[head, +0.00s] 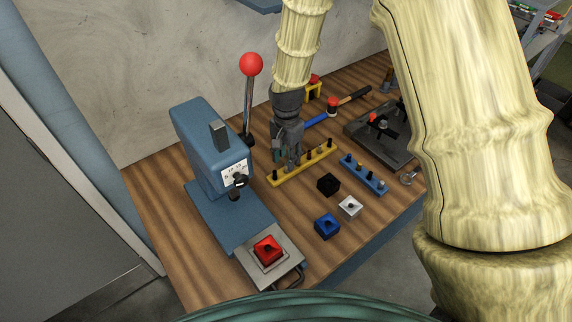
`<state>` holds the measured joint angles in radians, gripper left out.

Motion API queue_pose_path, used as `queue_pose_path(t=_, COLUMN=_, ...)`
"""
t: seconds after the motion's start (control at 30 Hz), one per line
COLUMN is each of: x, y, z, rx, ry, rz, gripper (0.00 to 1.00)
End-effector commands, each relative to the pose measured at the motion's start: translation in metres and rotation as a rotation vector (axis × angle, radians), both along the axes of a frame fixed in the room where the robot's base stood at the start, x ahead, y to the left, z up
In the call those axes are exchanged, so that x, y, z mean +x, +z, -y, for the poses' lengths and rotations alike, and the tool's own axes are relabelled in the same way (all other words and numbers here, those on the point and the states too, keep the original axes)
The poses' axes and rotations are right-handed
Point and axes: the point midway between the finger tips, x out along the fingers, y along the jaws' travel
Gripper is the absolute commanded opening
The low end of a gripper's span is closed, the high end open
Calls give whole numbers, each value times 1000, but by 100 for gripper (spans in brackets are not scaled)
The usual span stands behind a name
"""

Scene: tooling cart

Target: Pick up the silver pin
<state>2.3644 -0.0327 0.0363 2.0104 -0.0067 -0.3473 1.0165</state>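My gripper (288,160) points down over the left half of a yellow rack (300,168). The rack holds several small upright pins, mostly dark. A greyish pin (320,152) stands right of my gripper and may be the silver pin; it is too small to be sure. The fingers hide part of the rack, and I cannot tell whether they hold anything.
A blue press (212,150) with a red-knobbed lever stands left, a red block (267,249) at its front. Black (328,184), white (349,207) and blue (327,225) blocks lie in front of the racks. A hammer (335,105) and a dark fixture (385,135) are behind.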

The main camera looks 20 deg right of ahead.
Motion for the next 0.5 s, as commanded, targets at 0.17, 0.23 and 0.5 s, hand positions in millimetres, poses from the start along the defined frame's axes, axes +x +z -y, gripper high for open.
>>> queue_pose_path(t=0.17, x=4, y=-16, z=-1, rx=0, ry=2, rz=-4, gripper=37)
queue_pose_path(t=0.23, x=6, y=-23, z=-1, rx=0, ry=2, rz=-6, gripper=37)
queue_pose_path(t=0.5, x=8, y=-32, z=0, rx=0, ry=0, rz=-6, gripper=37)
